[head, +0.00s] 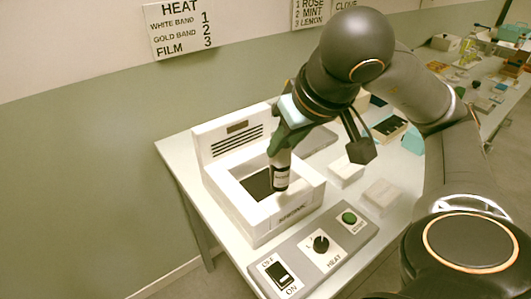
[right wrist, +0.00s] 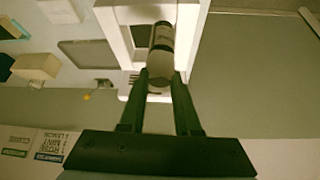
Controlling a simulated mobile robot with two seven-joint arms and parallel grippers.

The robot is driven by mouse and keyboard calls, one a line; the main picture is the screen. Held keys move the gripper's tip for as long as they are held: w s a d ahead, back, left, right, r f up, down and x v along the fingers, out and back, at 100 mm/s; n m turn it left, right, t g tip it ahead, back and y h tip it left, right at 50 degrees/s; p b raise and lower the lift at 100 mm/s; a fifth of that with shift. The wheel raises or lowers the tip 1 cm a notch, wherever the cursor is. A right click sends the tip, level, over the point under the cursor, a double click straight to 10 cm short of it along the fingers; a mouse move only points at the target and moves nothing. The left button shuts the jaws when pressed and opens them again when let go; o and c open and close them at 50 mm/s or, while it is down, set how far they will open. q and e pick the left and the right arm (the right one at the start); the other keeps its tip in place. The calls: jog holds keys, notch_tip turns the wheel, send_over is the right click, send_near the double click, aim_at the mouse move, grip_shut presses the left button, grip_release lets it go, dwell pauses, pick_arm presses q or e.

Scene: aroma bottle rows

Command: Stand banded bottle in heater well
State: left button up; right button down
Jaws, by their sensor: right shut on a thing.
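My right gripper (head: 281,150) is shut on a bottle (head: 281,178) with a pale body, a dark band and a white label. In the head view the bottle hangs nearly upright, its lower end over the front right part of the white heater (head: 270,219). The dark heater well (head: 257,184) opens just left of it. I cannot tell whether the bottle's base touches the heater. In the right wrist view the bottle (right wrist: 161,45) lies between the green fingers (right wrist: 161,80), with the heater's frame (right wrist: 188,40) behind it. My left gripper is not in view.
A grey control panel (head: 299,279) with a rocker switch, a HEAT knob (head: 321,244) and a green button (head: 349,218) lies before the heater. White blocks (head: 346,172) stand to the right. A wall sign (head: 180,28) lists heat settings by band. Another cluttered table (head: 497,100) stands beyond.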

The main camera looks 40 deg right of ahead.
jog(key=shift+w+d+f, duration=0.2)
jog(key=shift+w+f, duration=0.05)
jog(key=shift+w, duration=0.1)
pick_arm(q)
jog(key=b, duration=0.1)
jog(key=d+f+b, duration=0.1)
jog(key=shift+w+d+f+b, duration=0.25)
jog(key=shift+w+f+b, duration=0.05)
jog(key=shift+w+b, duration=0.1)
pick_arm(e)
jog(key=w+d+f, duration=0.4)
jog(key=w+f, duration=0.5)
jog(key=f, duration=0.2)
jog(key=shift+d, duration=0.25)
jog(key=shift+f, duration=0.1)
jog(key=shift+f, duration=0.15)
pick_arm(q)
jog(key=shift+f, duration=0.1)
pick_arm(e)
jog(key=c, duration=0.6)
grip_release()
